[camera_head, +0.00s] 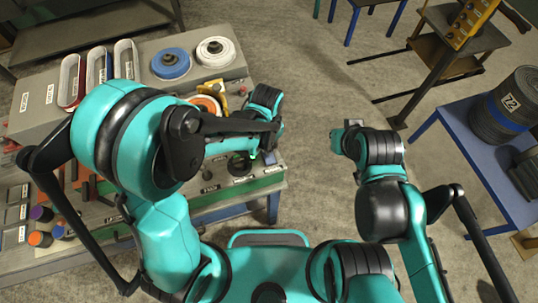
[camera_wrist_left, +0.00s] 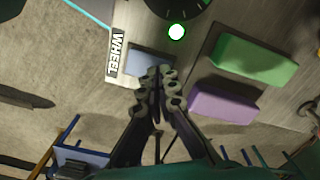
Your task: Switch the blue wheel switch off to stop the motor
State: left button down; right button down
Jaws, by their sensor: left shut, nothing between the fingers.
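A round lamp (camera_wrist_left: 177,32) glows white-green just beyond the switch, below a black dial (camera_wrist_left: 178,8) with green marks. In the head view the left arm hides the switch. My right gripper (camera_head: 350,125) is over the floor, away from the bench; its fingers are unclear.
Green (camera_wrist_left: 254,60) and purple (camera_wrist_left: 222,102) blocks lie right of the switch in the wrist view. In the head view, blue (camera_head: 171,63) and white (camera_head: 215,50) rolls stand at the bench back. A blue table (camera_head: 462,125) holds a dark reel (camera_head: 505,103) at right. Floor lies between.

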pick_arm(q)
jog(key=shift+f, duration=0.3)
jog(key=shift+r, duration=0.1)
jog(key=shift+r+p, duration=2.25)
jog(key=shift+r, duration=1.25)
jog(key=shift+s+f, duration=0.1)
jog(key=shift+f, duration=0.05)
